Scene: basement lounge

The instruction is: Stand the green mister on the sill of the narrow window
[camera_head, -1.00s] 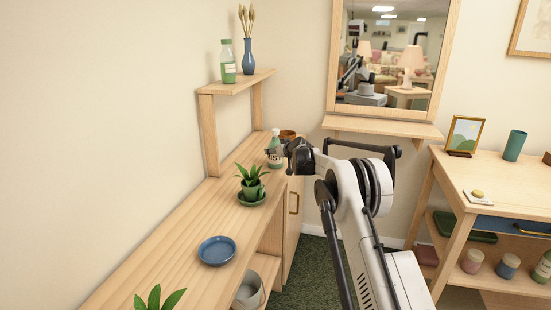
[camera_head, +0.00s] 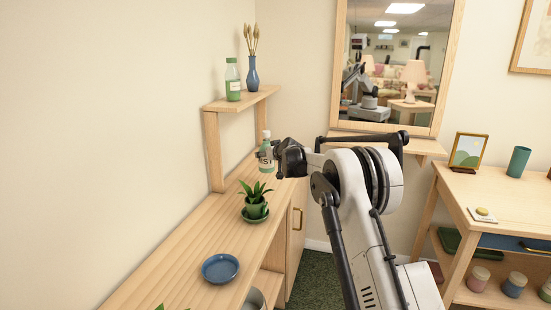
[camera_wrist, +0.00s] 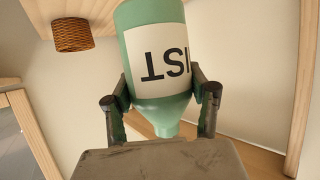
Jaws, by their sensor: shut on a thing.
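The green mister (camera_head: 265,158) is a green bottle with a white label, at the far end of the long wooden sideboard. My gripper (camera_head: 279,152) is shut on it from the right. A wooden ledge (camera_head: 428,146) runs below a tall wood-framed pane (camera_head: 400,55) that reflects the room like a mirror. I see no clear window.
A potted plant (camera_head: 256,200) and blue dish (camera_head: 220,268) stand on the sideboard (camera_head: 180,260). A wall shelf (camera_head: 240,101) above holds another green bottle (camera_head: 233,82) and a blue vase (camera_head: 252,76). A brown basket (camera_wrist: 72,34) shows in the wrist view. My arm partly covers the ledge.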

